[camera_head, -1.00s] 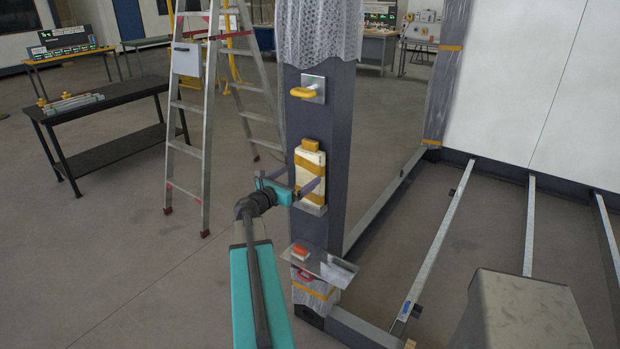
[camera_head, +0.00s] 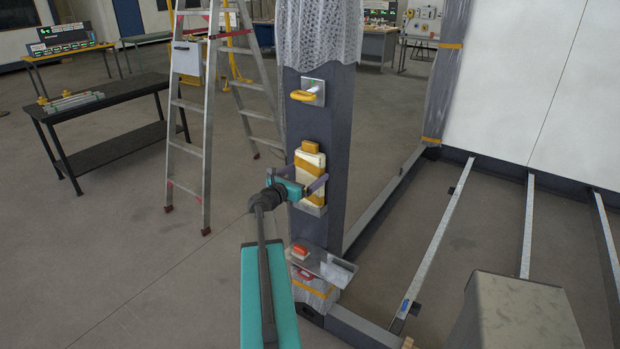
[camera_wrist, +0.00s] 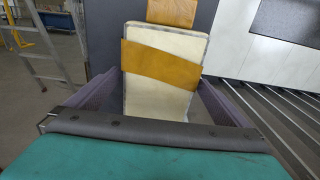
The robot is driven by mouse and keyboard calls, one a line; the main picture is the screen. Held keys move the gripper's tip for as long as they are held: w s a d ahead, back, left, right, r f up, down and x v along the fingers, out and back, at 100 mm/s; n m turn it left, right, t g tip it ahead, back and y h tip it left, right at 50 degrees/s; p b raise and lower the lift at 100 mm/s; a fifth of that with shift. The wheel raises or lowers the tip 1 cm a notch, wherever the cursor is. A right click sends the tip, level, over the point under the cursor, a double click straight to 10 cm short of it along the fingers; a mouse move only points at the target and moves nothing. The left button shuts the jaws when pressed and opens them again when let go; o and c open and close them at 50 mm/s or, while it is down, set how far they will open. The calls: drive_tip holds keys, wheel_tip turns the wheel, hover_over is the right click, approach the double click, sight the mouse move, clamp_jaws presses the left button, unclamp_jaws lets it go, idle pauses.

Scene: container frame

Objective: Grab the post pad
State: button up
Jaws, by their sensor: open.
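The post pad (camera_head: 312,176) is a cream slab with a yellow-orange band across it. It stands upright against the dark post (camera_head: 334,130), on a small metal ledge (camera_head: 308,208). A yellow block shows at its top. My gripper (camera_head: 309,186) is open in front of the pad, with one purple finger on each side of it. In the wrist view the pad (camera_wrist: 160,92) stands between the two fingers, and a gap shows beside it. The pad's lower end is hidden behind my gripper there.
A yellow hook on a metal plate (camera_head: 312,93) sits higher on the post. Below the pad, a metal shelf (camera_head: 322,262) carries a small red-orange block (camera_head: 300,250). A stepladder (camera_head: 208,110) and a black table (camera_head: 107,120) stand to the left. A grey box (camera_head: 520,315) is at lower right.

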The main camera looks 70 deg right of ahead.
drive_tip(key=shift+d, duration=0.35)
idle(0.3)
drive_tip(key=c, duration=1)
